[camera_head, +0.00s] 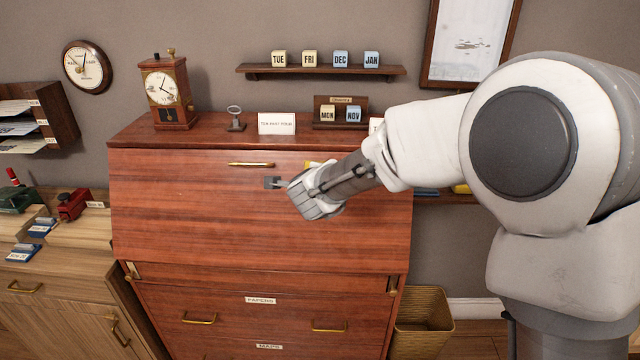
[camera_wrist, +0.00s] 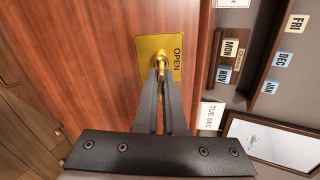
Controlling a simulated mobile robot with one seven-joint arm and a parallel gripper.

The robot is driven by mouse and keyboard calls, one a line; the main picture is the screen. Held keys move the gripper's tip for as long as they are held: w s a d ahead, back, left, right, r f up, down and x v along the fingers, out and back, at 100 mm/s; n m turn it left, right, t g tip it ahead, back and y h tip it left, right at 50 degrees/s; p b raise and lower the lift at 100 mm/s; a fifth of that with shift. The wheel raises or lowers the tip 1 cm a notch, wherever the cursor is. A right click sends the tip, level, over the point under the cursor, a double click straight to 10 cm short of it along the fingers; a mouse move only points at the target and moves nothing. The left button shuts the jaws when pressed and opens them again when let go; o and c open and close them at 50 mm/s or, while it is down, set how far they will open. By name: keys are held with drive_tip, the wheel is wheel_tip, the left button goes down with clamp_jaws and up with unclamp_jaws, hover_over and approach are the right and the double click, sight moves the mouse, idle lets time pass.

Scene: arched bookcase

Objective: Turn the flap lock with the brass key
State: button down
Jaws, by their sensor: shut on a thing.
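The desk's wooden flap (camera_head: 190,215) is closed, its front sloping. My gripper (camera_wrist: 160,72) is shut on the brass key (camera_wrist: 160,58), directly in front of the plate. The key's front end meets the plate near its middle; how deep it sits is hidden.
A clock (camera_head: 166,92), a small ringed stand (camera_head: 235,118), a card (camera_head: 277,123) and a block holder (camera_head: 341,101) stand on the desk top. A basket (camera_head: 424,320) is at lower right.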

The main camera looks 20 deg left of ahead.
drive_tip(key=c, duration=0.9)
unclamp_jaws()
drive_tip(key=shift+p+v, duration=0.45)
drive_tip(key=shift+v, duration=2.55)
